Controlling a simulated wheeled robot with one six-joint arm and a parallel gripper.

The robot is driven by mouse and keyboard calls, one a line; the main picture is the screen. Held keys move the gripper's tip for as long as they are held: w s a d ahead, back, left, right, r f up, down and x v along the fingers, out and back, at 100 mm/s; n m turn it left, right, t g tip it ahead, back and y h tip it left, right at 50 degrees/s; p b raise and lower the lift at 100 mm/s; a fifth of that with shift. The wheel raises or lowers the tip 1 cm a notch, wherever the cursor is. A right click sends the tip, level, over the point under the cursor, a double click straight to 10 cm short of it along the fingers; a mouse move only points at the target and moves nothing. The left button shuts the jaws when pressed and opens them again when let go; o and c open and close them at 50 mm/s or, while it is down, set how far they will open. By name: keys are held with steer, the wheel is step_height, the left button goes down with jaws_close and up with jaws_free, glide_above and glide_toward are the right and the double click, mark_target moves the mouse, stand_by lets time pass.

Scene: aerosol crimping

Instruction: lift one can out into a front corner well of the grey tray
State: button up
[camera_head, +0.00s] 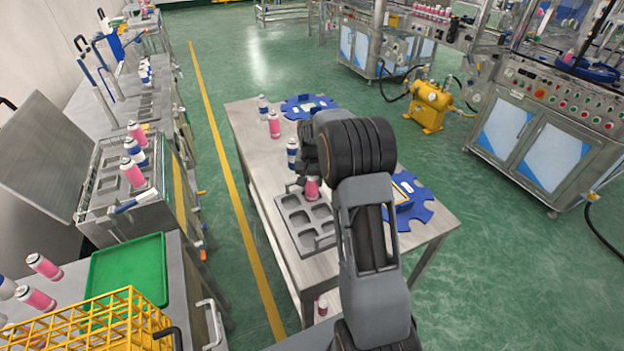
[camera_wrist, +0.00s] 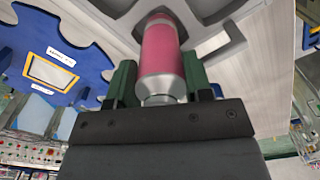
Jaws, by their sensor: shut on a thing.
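A pink can with a silver top (camera_wrist: 162,55) is between the dark green fingers of my gripper (camera_wrist: 160,82) in the wrist view. My gripper is shut on it near its silver shoulder. In the head view the same pink can (camera_head: 312,189) shows below my wrist, at the back part of the grey tray (camera_head: 287,229). The tray lies on the steel table and its front wells look empty. Part of the tray's rim shows in the wrist view (camera_wrist: 215,42). Whether the can's base rests in a well or is above it, I cannot tell. My arm hides the tray's right side.
A blue-white can (camera_head: 292,152) stands just behind the tray. Another pink can (camera_head: 274,125) and a blue-white can (camera_head: 263,105) stand farther back. Blue notched plates lie at the back (camera_head: 309,106) and right (camera_head: 412,208). The table's left strip is clear.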

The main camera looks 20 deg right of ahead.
steer(key=shift+f, duration=0.1)
steer(key=o, duration=1.2)
step_height(320, 180, up, 14)
steer(key=shift+f+b, duration=0.1)
steer(key=shift+b, duration=0.25)
steer(key=shift+w, duration=0.1)
steer(key=f, duration=0.1)
steer(key=s+f, duration=0.1)
steer(key=f+n, duration=0.1)
steer(key=shift+s+a+f, duration=0.15)
steer(key=shift+s+a, duration=0.05)
steer(key=shift+s, duration=0.15)
steer(key=s+a+n+t, duration=0.1)
steer(key=s+a, duration=0.2)
steer(key=s, duration=0.4)
steer(key=s+a+n+t, duration=0.1)
steer(key=s+a, duration=0.3)
steer(key=s, duration=0.4)
steer(key=s+a+r+n+t, duration=0.1)
steer(key=s+a+n, duration=0.1)
steer(key=s, duration=0.6)
steer(key=shift+a+n, duration=0.4)
steer(key=shift+a, duration=0.25)
steer(key=shift+a+r+t, duration=0.25)
steer(key=shift+r+t, duration=0.25)
steer(key=shift+r, duration=0.05)
